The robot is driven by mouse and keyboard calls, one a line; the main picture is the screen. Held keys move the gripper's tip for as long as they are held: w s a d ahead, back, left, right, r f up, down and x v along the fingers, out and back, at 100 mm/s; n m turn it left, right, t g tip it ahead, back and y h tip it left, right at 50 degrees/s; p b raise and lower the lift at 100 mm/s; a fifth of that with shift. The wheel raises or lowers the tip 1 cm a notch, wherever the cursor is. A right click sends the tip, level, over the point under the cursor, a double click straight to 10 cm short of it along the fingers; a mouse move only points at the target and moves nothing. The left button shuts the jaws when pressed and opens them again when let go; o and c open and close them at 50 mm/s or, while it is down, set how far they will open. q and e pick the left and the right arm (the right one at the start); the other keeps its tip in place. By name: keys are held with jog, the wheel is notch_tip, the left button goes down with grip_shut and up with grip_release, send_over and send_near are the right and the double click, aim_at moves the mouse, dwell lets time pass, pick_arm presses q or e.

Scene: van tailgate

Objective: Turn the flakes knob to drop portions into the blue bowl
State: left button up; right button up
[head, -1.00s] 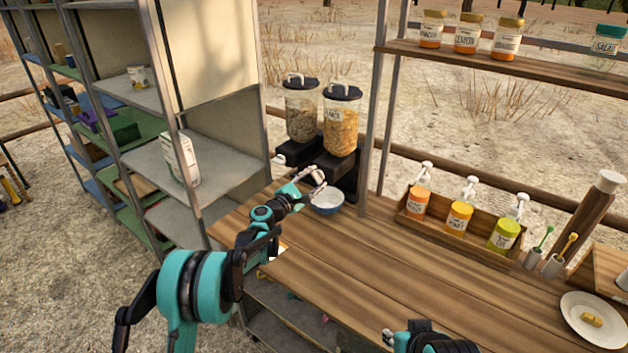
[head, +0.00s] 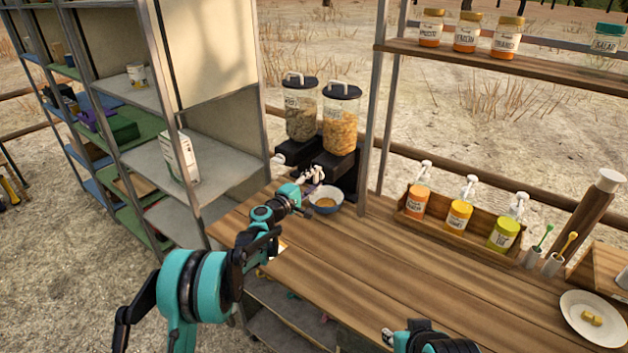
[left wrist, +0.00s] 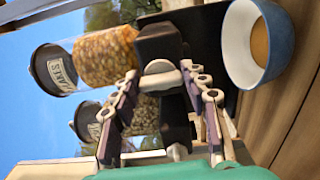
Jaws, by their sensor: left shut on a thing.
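The flakes dispenser (head: 340,125) is a clear jar of golden flakes with a dark lid on a black base. Its label reads FLAKES in the left wrist view (left wrist: 105,58). My left gripper (head: 314,176) is shut on the pale knob (left wrist: 160,75) at the front of that base. The blue bowl (head: 326,205) stands upright on the table below the dispenser, with a golden-brown layer inside. It also shows in the left wrist view (left wrist: 262,45). My right gripper (head: 389,338) is at the bottom edge, mostly cut off.
A second dispenser (head: 300,110) with greyish contents stands left of the flakes. A wooden caddy (head: 462,235) holds pump bottles. A white plate (head: 572,325) with small yellow pieces lies at the right. A metal post (head: 376,120) rises beside the dispensers. The middle of the table is clear.

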dwell(0.5)
pick_arm(q)
jog(key=o, duration=1.2)
jog(key=shift+c, duration=0.2)
jog(key=v, duration=1.2)
